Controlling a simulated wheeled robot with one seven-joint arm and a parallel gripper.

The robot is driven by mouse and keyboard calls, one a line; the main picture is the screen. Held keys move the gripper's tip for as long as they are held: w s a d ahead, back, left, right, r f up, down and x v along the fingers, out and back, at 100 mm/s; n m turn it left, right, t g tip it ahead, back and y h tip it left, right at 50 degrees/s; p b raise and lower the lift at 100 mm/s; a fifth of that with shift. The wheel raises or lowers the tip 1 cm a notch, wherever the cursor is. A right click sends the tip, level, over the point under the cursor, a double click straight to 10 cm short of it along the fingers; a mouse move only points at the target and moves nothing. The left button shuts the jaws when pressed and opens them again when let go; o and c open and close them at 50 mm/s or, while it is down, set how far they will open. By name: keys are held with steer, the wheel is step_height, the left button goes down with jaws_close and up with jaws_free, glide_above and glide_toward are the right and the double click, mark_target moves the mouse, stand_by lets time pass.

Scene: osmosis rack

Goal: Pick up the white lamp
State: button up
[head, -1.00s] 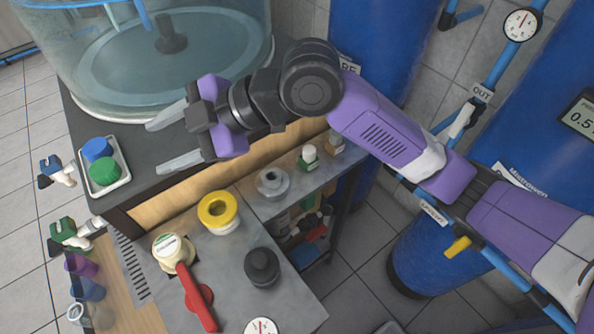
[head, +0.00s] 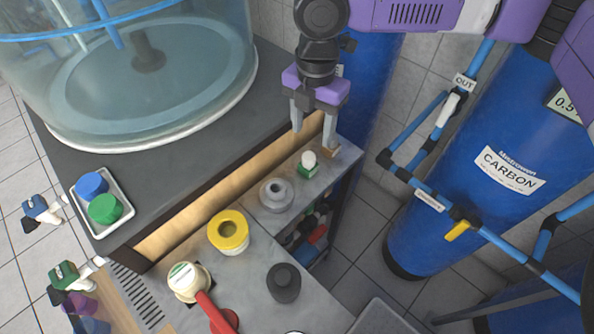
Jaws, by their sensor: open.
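A small white-domed piece (head: 309,159) on a green base stands on the narrow grey shelf at the middle; it looks like the white lamp. A small tan block (head: 333,150) stands just right of it, partly hidden by a finger. My gripper (head: 313,138) points down over the shelf, open and empty. Its fingertips show just above and to the right of the white piece in the picture; whether they touch anything cannot be told.
A grey ring-shaped fitting (head: 276,195), a yellow-ringed part (head: 228,231) and a black cap (head: 284,283) stand nearby. A red-handled valve (head: 217,312) is at the front. A large clear tank (head: 150,75) and blue cylinders (head: 478,165) flank the shelf.

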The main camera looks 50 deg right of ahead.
mark_target(309, 156)
steer(key=shift+w+a+f+p, duration=0.1)
steer(key=shift+f+p, duration=0.35)
steer(key=shift+f, duration=1.45)
steer(key=shift+a+f+p, duration=0.1)
steer(key=shift+f+p, duration=0.3)
steer(key=shift+f, duration=1.5)
steer(key=c, duration=1.1)
steer(key=shift+o, duration=0.2)
step_height(309, 156, up, 28)
steer(key=b, duration=0.3)
